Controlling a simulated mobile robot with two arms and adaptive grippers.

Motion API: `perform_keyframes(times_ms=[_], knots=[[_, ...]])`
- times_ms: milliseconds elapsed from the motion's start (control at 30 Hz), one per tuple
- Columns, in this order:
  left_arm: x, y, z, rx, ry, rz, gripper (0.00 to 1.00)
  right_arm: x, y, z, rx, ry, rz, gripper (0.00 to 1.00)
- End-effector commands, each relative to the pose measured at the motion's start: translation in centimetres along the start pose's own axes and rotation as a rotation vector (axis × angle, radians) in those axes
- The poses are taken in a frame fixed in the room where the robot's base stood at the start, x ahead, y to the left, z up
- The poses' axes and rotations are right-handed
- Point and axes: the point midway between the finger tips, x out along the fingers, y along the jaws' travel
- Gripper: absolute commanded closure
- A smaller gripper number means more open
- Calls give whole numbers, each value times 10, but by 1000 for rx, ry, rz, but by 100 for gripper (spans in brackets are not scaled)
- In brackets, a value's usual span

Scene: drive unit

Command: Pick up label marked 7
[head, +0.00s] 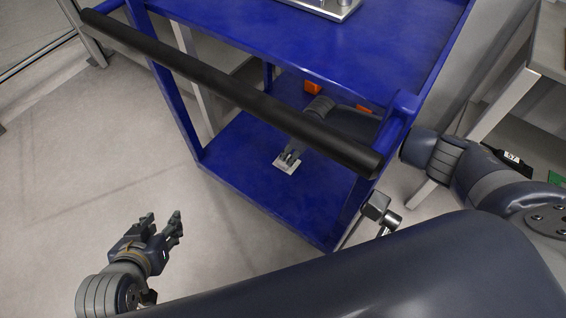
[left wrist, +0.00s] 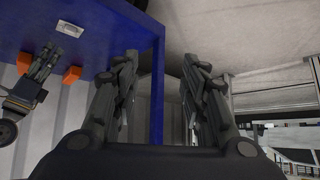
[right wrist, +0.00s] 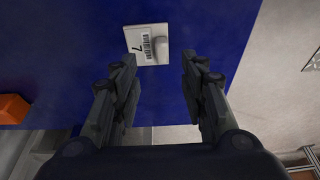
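The label marked 7 (right wrist: 135,48) is a small pale plate with a barcode, a black 7 and a rounded knob on one side. It lies on the blue lower shelf (head: 238,160) of the cart. My right gripper (head: 290,155) reaches in over that shelf, at the label in the head view. In the right wrist view it (right wrist: 158,75) is open, with the label ahead of its fingertips and nothing between them. In the left wrist view the label (left wrist: 70,29) also shows. My left gripper (head: 165,222) is open and empty, above the floor outside the cart.
The cart's black handle bar (head: 230,90) and blue upper shelf (head: 330,40) lie above my right arm. Orange blocks (head: 312,87) show inside the cart. A bench frame (head: 500,100) stands at the right. The floor at the left is clear.

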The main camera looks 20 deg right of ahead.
Motion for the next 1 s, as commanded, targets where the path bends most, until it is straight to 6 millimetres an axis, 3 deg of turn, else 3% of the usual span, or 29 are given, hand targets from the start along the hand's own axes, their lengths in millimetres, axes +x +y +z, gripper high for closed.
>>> perform_keyframes(times_ms=[300, 667, 1000], knots=[[4, 8, -62, 4, 290, 17, 60, 29, -1, -1, -1, 2, -1, 60], [-2, 12, -92, 4, 430, 25, 60, 40, -1, -2, -1, 2, 0, 60], [-27, 20, -145, 2, 727, 44, 60, 62, -2, -5, -1, 2, 0, 60]])
